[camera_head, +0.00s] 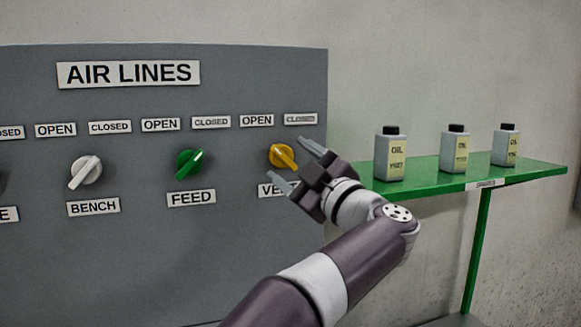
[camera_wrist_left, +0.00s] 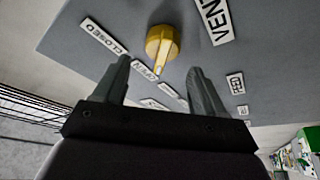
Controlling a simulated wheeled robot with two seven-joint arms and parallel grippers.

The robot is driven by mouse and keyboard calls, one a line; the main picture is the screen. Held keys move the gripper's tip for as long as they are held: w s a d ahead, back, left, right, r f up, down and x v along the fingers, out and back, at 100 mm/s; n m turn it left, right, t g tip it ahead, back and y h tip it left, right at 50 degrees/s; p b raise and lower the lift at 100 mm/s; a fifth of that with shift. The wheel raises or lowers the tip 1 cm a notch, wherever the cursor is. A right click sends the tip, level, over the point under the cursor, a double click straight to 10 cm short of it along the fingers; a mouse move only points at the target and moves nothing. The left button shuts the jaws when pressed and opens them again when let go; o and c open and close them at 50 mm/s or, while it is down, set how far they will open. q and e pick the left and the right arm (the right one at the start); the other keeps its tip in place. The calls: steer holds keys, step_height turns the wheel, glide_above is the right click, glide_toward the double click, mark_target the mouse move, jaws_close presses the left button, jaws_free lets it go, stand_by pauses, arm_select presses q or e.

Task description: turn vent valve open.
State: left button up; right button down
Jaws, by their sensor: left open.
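The vent valve is a yellow knob (camera_head: 283,156) with a raised bar, on the right of the grey panel between the OPEN and CLOSED labels above and the VENT label (camera_head: 269,190) below. My left gripper (camera_head: 294,162) is open, its two fingers spread on either side of the knob in the head view and partly covering the VENT label. In the left wrist view the yellow knob (camera_wrist_left: 161,43) shows beyond and between the open fingertips (camera_wrist_left: 159,70), with nothing held. Contact with the knob cannot be seen. My right gripper is not in view.
The grey panel (camera_head: 130,262) also carries a green FEED knob (camera_head: 189,162) and a white BENCH knob (camera_head: 86,171) to the left. A green shelf (camera_head: 437,178) with three bottles, the nearest a grey bottle (camera_head: 389,155), stands right of the panel, close to my left wrist.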

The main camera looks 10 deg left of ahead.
arm_select(q)
steer(key=b+v, duration=0.3)
steer(key=v, duration=0.8)
steer(key=shift+s+d+b, duration=0.2)
steer(key=shift+s+b, duration=0.1)
steer(key=shift+b, duration=0.1)
